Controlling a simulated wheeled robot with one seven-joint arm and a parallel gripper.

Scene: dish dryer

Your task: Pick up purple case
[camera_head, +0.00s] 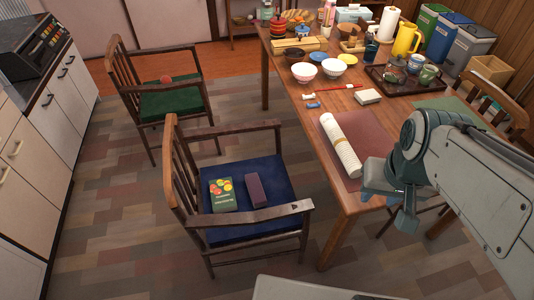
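The purple case (257,190) is a dark, oblong box. It lies on the blue seat cushion (278,174) of the nearer wooden chair, right of a green box with fruit pictures (222,195). A narrow gap separates the two. My gripper (388,210) is at the right, by the near edge of the table, well to the right of the case and apart from it. Its fingers are small and seen at an angle, so I cannot tell whether they are open. Nothing is visibly held.
The chair's backrest (178,170) and wooden armrests flank the cushion. The wooden table (320,130) is to the right, with a white roll (340,145) near its front and many dishes. A second chair with a green cushion (172,104) stands behind. Floor at the left is clear.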

